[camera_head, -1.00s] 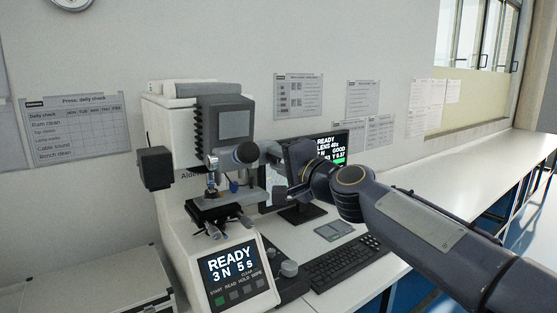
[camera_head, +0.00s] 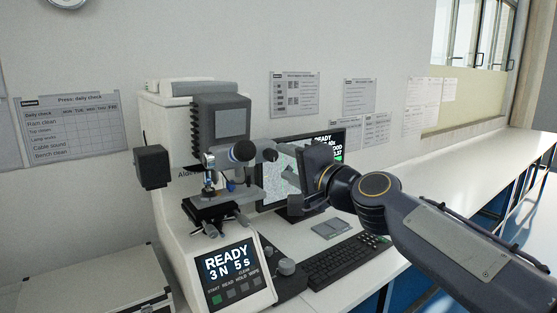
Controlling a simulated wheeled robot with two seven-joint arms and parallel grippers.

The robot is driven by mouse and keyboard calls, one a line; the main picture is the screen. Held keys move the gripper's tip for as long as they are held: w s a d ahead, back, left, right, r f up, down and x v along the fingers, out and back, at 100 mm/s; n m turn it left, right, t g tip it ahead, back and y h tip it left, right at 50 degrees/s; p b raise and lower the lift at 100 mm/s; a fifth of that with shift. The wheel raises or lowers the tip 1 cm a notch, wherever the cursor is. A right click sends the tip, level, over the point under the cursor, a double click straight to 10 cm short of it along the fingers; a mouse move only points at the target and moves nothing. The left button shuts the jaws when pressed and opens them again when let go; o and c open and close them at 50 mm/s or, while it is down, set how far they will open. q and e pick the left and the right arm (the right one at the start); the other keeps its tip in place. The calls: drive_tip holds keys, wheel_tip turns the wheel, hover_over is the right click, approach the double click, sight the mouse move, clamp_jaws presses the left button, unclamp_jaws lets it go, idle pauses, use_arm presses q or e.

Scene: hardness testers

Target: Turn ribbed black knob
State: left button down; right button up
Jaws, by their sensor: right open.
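A dark round knob (camera_head: 243,151) sits at the right end of a silver tube on the front of the white hardness tester (camera_head: 165,130). It looks like the black knob, but ribs are too small to make out. My right gripper (camera_head: 283,178) is open and empty just right of the knob, with its grey fingers pointing left towards the tester. A gap seems to show between fingers and knob, though depth is hard to judge. My left gripper is not in view.
A monitor (camera_head: 272,192) stands behind my right gripper, partly hidden by it. A keyboard (camera_head: 345,261) and a small grey pad (camera_head: 331,228) lie on the white bench. The tester's display (camera_head: 229,264) reads READY. A grey control knob (camera_head: 286,267) is near its base.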

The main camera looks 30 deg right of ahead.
drive_tip(key=s, duration=0.3)
drive_tip(key=shift+d, duration=0.1)
idle(0.3)
drive_tip(key=s+a+f+n+g+y, duration=0.1)
drive_tip(key=s+a+f+n+g, duration=0.3)
drive_tip(key=s+f, duration=0.3)
drive_tip(key=s+a+f+n+g, duration=0.4)
drive_tip(key=s+f, duration=0.3)
drive_tip(key=f, duration=0.7)
drive_tip(key=s+a+f+n+g+y, duration=0.1)
drive_tip(key=s+a+f+n+g, duration=0.3)
drive_tip(key=f, duration=0.7)
drive_tip(key=s+n, duration=0.1)
drive_tip(key=s, duration=0.1)
drive_tip(key=shift+s+y, duration=0.3)
drive_tip(key=shift+s, duration=0.1)
